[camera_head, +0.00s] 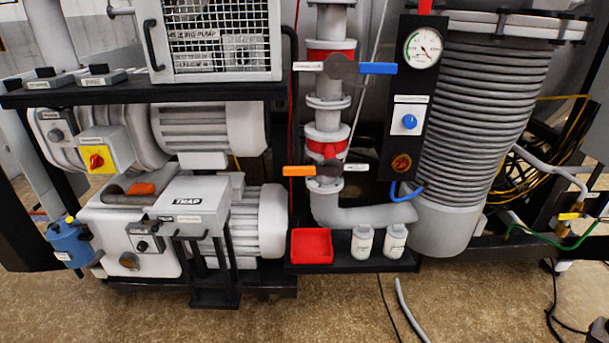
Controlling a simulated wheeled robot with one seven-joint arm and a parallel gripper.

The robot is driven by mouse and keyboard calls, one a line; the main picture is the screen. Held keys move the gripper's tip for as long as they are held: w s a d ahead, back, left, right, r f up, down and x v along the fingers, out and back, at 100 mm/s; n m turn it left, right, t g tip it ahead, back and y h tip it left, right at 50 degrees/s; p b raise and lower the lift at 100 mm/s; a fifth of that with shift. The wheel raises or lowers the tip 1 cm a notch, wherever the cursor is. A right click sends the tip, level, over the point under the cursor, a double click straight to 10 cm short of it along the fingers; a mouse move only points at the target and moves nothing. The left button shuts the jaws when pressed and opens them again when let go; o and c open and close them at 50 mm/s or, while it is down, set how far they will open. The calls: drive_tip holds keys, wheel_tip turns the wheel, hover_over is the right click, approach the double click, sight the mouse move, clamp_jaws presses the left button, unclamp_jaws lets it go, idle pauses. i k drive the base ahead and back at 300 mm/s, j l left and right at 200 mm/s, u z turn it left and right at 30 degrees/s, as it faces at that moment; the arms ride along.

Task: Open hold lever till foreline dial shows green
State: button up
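A vertical grey pipe with red bands carries two valve levers. The upper lever has a blue grip (377,68) pointing right from a dark hub, with a white label on its left. The lower lever has an orange grip (299,171) pointing left, with a small white label on its right. Both lie level across the pipe. Their labels are too small to read surely, so I cannot tell which is the hold lever. A round dial (423,47) with green and red on its face sits on the black panel to the right; its needle reading is unclear. My gripper is not in view.
The black panel (393,130) also holds a blue knob (410,121). A red tray (312,246) and two white bottles (362,243) stand on the shelf below. Pumps (210,130) fill the left; a ribbed column (480,110) stands right. The front floor is mostly clear.

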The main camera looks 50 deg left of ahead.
sight(287, 170)
drive_tip(key=u, duration=2.7)
